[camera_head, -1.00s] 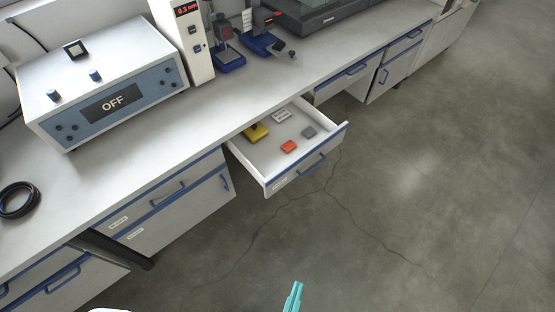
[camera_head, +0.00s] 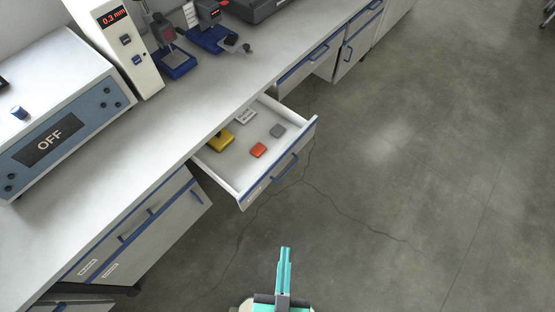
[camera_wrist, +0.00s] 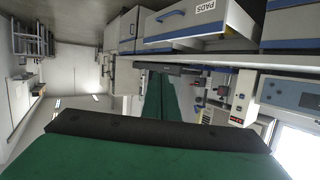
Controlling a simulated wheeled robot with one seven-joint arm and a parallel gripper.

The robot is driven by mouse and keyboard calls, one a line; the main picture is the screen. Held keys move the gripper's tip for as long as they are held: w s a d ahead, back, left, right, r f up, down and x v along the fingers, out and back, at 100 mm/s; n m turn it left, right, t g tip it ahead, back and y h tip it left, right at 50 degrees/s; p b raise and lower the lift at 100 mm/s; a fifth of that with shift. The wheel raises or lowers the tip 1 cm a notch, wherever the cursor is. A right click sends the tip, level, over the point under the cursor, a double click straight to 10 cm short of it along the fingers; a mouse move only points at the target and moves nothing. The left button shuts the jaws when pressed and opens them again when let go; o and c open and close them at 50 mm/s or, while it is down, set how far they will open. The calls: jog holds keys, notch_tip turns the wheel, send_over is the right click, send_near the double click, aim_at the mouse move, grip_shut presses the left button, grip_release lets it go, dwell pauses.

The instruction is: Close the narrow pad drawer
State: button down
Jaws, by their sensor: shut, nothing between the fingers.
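The pad drawer (camera_head: 282,184) is pulled out from under the bench, with a white front and a blue bar handle (camera_head: 287,167). Inside lie a yellow block, a red pad, a grey pad and a pale labelled piece. In the wrist view the drawer (camera_wrist: 200,27) shows upside down at the top, with a label reading PADS. My gripper (camera_head: 285,252) is shut and empty, its teal fingers above the floor in front of the drawer and apart from it. In the wrist view the green fingers (camera_wrist: 163,100) are together.
The bench top (camera_head: 160,125) holds a box reading OFF (camera_head: 50,140), a gauge reading 0.3 mm (camera_head: 115,45) and small blue-based stands (camera_head: 175,60). Closed drawers (camera_head: 140,235) sit to the left below the bench, more to the right. The floor in front is clear.

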jog(key=w+d+f+m+g, duration=0.2)
jog(key=w+f+m+g, duration=0.1)
jog(key=w+f, duration=0.4)
jog(key=w+d+f+m+g, duration=0.2)
jog(key=w+d+f+m, duration=0.1)
jog(key=w+f, duration=0.35)
jog(key=w+r+g+y, duration=0.4)
jog(key=w+r+y, duration=0.35)
jog(key=w, duration=0.35)
send_near(270, 169)
jog(key=x, duration=0.5)
jog(key=shift+w+a, duration=0.1)
jog(key=shift+a, duration=0.05)
